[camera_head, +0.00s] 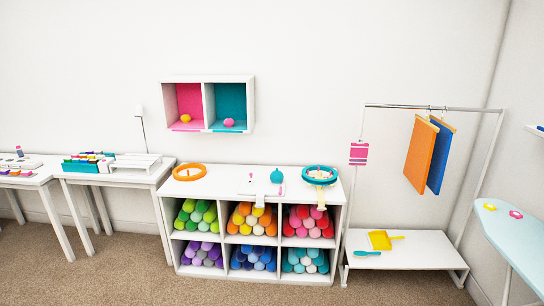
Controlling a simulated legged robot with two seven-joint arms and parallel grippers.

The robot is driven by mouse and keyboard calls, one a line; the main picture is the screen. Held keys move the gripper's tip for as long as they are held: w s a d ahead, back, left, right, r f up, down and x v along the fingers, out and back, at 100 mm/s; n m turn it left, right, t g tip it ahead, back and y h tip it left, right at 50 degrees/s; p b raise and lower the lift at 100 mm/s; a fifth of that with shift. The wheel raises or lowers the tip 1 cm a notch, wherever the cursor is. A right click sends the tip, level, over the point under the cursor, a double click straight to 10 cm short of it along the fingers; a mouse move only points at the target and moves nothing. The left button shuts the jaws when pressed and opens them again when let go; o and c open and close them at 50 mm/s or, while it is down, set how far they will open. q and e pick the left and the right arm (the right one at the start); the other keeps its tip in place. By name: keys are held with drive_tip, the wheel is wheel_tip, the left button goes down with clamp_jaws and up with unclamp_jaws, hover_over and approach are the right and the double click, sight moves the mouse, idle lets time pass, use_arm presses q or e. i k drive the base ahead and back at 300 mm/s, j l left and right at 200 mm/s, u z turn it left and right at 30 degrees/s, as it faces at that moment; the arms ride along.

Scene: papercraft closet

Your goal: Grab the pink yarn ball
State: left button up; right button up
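A small pink ball (229,122), which looks like the pink yarn ball, sits on the floor of the right, teal compartment of the white wall shelf (253,104). The shelf hangs on the back wall above a white cubby unit. Both balls are small in this view, so their texture is hard to tell. Neither of my grippers nor my arms show in this view.
The white cubby unit (228,171) holds rolls in several colours; an orange ring (190,172) and a teal hoop (319,175) lie on top. White tables stand left. A garment rack (405,258) and pale-blue board (515,235) stand right. The carpet (90,270) in front is clear.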

sight(228, 122)
drive_tip(key=i+u, duration=0.25)
drive_tip(key=i, duration=0.65)
drive_tip(key=i+l+u, duration=0.2)
drive_tip(key=i, duration=0.7)
drive_tip(key=i+j, duration=0.8)
drive_tip(key=i, duration=0.2)
